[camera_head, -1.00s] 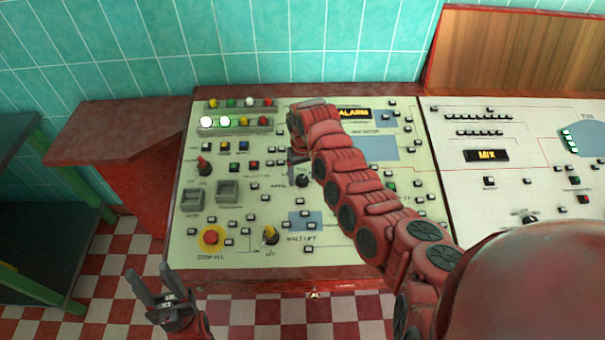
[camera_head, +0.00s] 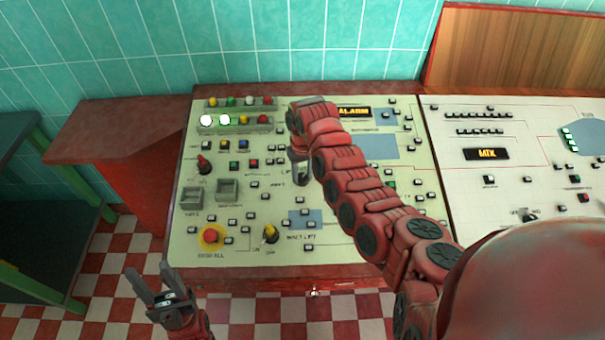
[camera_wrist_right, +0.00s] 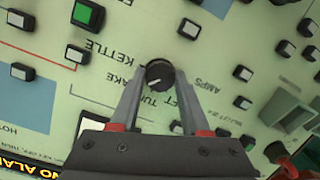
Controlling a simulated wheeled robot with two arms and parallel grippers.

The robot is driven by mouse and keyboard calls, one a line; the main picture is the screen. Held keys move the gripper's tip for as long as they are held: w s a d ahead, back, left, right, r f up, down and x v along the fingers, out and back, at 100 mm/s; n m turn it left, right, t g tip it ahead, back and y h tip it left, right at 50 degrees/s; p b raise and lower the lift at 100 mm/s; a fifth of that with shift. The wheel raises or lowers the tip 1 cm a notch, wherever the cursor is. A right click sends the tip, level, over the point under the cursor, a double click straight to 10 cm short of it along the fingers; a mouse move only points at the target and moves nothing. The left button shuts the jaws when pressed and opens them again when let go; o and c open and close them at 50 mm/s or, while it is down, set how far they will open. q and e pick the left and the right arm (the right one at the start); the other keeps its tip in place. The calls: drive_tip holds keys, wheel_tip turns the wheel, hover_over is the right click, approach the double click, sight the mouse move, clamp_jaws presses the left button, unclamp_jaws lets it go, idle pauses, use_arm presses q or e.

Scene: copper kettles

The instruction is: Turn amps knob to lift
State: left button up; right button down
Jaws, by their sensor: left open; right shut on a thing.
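The amps knob (camera_wrist_right: 159,75) is round and black with a light pointer mark, near the printed AMPS label on the cream control panel (camera_head: 180,230). In the right wrist view my right gripper (camera_wrist_right: 159,84) has a finger on each side of the knob and is shut on it. My left gripper (camera_head: 150,271) is open and empty in front of the panel's lower left edge.
Several small buttons surround the knob, including a green one (camera_wrist_right: 88,14). A yellow switch (camera_head: 270,234), a red stop button (camera_head: 211,237) and a red-handled switch (camera_head: 204,164) also stick up. A second panel with a MIX display (camera_head: 486,154) adjoins at right.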

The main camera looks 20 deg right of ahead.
drive_tip(key=shift+n, duration=0.3)
drive_tip(key=n, duration=0.2)
drive_tip(key=shift+n+h, duration=0.3)
drive_tip(key=shift+n, duration=0.1)
drive_tip(key=n, duration=0.2)
drive_tip(key=shift+r+n+h, duration=0.1)
drive_tip(key=shift+n+h, duration=0.2)
drive_tip(key=n+p, duration=0.1)
drive_tip(key=n, duration=0.1)
drive_tip(key=shift+n+h, duration=0.3)
drive_tip(key=shift+n, duration=0.1)
drive_tip(key=n, duration=0.4)
drive_tip(key=shift+a+t+h, duration=0.15)
drive_tip(key=shift+t+h, duration=0.15)
drive_tip(key=shift+h, duration=0.1)
drive_tip(key=shift+s+a+n+t, duration=0.1)
drive_tip(key=shift+n+t, duration=0.3)
drive_tip(key=shift+n, duration=1.9)
